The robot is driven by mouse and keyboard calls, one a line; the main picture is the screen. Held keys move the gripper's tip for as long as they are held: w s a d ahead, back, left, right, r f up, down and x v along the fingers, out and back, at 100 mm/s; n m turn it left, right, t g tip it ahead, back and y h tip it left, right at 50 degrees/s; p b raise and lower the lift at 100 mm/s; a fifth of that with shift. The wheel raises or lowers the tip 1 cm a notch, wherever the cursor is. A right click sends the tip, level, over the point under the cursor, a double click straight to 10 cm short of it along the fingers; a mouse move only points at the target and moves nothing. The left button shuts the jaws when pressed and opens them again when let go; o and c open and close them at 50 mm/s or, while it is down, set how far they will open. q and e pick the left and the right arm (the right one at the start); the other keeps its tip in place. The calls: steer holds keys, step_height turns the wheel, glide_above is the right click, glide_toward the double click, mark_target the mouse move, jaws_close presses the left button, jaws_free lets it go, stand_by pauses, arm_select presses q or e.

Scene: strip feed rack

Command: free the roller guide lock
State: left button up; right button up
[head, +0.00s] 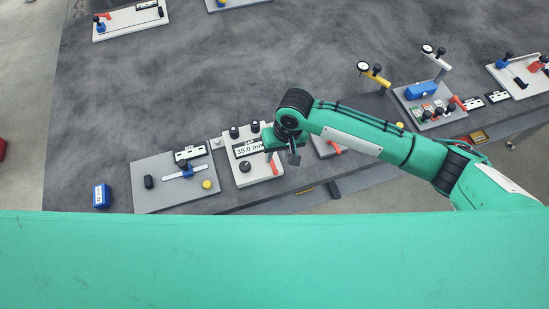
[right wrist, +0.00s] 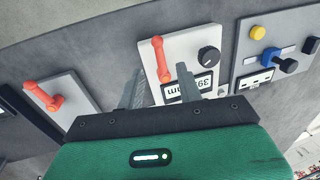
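A white panel (head: 246,178) carries a display reading about 39.0 mm, a black knob (head: 245,166) and a red lever (head: 274,167). The same red lever shows in the right wrist view (right wrist: 160,58), between and beyond the fingers. A second red lever (right wrist: 45,97) stands on a separate white plate at the left of that view. No readable label shows which one is the roller guide lock. My right gripper (right wrist: 161,84) is open and empty; in the head view it hangs (head: 294,155) over the display panel's right side. My left gripper is not in view.
A grey plate (head: 150,200) with a blue slider (head: 187,172) and yellow button (head: 206,184) stands left of the display panel. A blue block (head: 101,196) lies at the table's left. A fixture with a blue block (head: 422,90) stands right. The middle of the table is clear.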

mark_target(274, 164)
steer(key=shift+s+a+f+p, duration=0.1)
steer(key=shift+a+f+p, duration=0.05)
steer(key=shift+f, duration=0.7)
steer(key=shift+a+f+p, duration=0.2)
steer(key=shift+f, duration=0.65)
steer(key=shift+s+a+f+p, duration=0.1)
steer(key=shift+a+f+p, duration=0.05)
steer(key=shift+f, duration=0.7)
steer(key=shift+w, duration=0.1)
jaws_close()
